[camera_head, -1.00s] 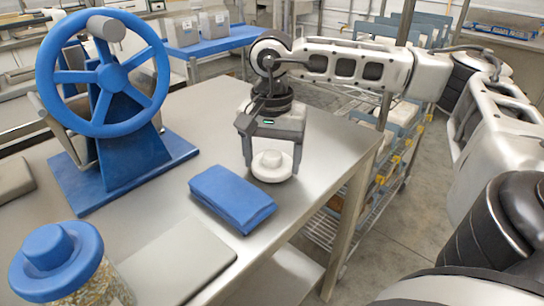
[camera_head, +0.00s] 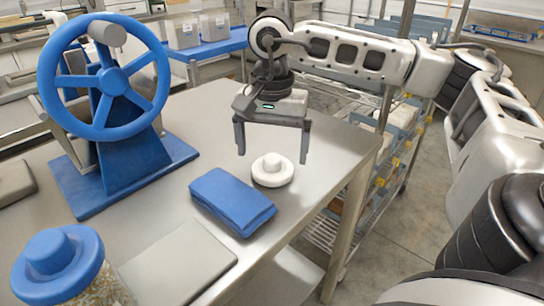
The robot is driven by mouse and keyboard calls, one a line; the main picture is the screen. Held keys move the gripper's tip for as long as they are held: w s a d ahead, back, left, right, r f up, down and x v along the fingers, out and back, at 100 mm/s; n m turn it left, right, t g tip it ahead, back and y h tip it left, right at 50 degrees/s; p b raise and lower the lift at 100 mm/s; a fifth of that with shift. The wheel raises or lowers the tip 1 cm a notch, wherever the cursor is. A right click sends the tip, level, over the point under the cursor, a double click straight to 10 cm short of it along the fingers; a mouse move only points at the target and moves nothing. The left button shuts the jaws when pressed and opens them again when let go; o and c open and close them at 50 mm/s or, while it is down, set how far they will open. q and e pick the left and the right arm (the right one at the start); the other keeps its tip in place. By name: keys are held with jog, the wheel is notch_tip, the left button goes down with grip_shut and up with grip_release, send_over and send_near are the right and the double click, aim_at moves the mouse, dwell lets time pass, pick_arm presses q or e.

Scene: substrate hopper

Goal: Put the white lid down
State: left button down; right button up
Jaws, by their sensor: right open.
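The white lid (camera_head: 272,171) lies flat on the metal table (camera_head: 215,130), knob up, just behind the folded blue cloth (camera_head: 232,201). My right gripper (camera_head: 272,156) is open and empty, with its two fingers spread wide. It hangs above and slightly behind the lid, apart from it. My left gripper is out of view.
A blue hand wheel on a stand (camera_head: 112,82) is at the left. A jar with a blue lid (camera_head: 58,262) stands at the front left, beside a flat grey plate (camera_head: 178,262). The table's right edge is close to the lid. Wire shelving (camera_head: 385,165) stands beyond it.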

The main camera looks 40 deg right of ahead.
aim_at(272, 159)
notch_tip(272, 159, up, 9)
jog(key=shift+p, duration=0.35)
jog(key=shift+f, duration=0.15)
